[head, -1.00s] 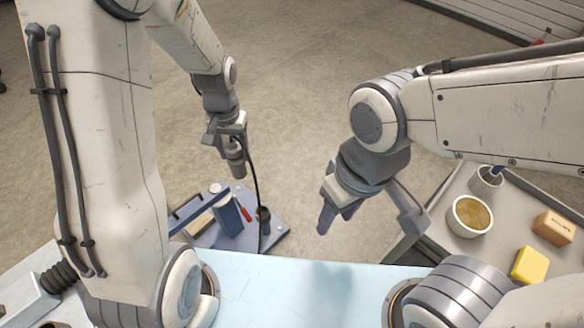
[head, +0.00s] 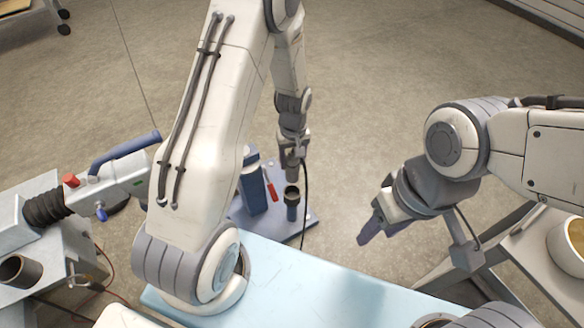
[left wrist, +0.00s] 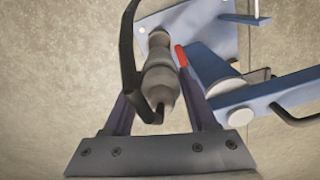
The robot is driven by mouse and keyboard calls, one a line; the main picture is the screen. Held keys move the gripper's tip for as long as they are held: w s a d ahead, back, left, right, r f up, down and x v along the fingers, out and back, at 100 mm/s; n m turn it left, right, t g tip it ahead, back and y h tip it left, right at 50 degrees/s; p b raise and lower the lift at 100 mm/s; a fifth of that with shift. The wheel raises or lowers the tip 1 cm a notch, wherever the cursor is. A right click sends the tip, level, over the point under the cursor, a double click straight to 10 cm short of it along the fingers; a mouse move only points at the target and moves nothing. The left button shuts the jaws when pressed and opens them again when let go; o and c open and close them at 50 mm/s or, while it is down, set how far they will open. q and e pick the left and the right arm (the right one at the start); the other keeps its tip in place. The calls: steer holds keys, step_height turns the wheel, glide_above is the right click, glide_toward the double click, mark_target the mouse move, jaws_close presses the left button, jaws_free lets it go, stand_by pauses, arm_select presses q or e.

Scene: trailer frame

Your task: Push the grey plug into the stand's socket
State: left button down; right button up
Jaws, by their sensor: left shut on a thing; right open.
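My left gripper (head: 292,150) is shut on the grey plug (left wrist: 160,85). A black cable (head: 305,205) runs from the plug and hangs beside the stand. The stand's socket (head: 292,197) is a dark upright cylinder with an open top on the blue-grey base plate (head: 310,215). In the head view the plug is just above the socket mouth; I cannot tell whether they touch. In the left wrist view the plug's far end points towards the stand plate (left wrist: 215,35) and hides the socket. My right gripper (head: 418,235) is open and empty, away to the right.
A light-blue surface (head: 300,285) lies in front. At the left are a blue-handled machine (head: 125,148) and a dark cup (head: 20,270). A bowl (head: 568,245) is on a grey table at right.

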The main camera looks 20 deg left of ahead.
mark_target(292, 183)
arm_select(q)
steer(key=shift+f+b, duration=2.3)
steer(key=shift+f, duration=0.1)
steer(key=shift+f+b, duration=0.65)
steer(key=shift+f, duration=0.6)
steer(key=shift+p, duration=0.3)
steer(key=shift+f, duration=0.4)
steer(key=shift+f+b, duration=1.35)
steer(key=shift+f, duration=0.8)
steer(key=shift+c, duration=0.6)
jaws_free()
steer(key=shift+r, duration=0.1)
